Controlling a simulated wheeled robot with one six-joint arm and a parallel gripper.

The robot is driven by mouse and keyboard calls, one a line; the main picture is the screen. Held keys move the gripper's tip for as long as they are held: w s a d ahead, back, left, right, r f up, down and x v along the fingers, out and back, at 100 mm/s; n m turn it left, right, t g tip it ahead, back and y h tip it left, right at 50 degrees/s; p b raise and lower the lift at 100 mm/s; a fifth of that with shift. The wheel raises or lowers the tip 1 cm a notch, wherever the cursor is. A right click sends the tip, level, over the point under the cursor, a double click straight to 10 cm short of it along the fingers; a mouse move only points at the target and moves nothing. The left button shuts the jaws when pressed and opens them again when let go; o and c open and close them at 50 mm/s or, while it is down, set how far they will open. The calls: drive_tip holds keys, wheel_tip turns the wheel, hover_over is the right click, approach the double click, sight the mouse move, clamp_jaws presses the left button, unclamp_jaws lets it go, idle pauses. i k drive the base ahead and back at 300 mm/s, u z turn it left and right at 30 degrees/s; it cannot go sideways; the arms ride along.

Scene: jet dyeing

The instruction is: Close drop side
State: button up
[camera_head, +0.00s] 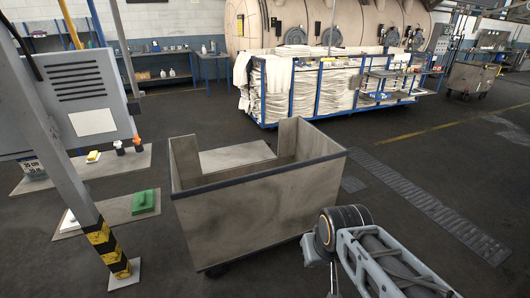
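A grey-beige box cart (262,218) with a dark rim stands on the floor in the middle of the view. Its near and right walls stand upright. Its far side has a wide gap in the wall, with an upright piece on either side. A pale flat panel (237,156) shows in that gap, and I take it for the lowered drop side. Its hinge and lower edge are hidden. My gripper (332,281) is at the lower right, in front of the cart's near right corner and apart from the panel. Its fingers are mostly hidden behind my wrist.
A striped post (109,248) and a grey cabinet (78,95) stand left of the cart. Mats (112,208) with a green block (143,201) lie nearby. A blue rack with pale cloth (335,88) stands behind. Floor right of the cart, with a grate (425,200), is clear.

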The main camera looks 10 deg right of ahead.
sight(220, 158)
drive_tip(key=z, duration=1.3)
drive_tip(key=i, duration=5.2)
drive_tip(key=u, duration=1.5)
drive_tip(key=i, duration=2.75)
drive_tip(key=u, duration=2.25)
drive_tip(key=i, duration=0.55)
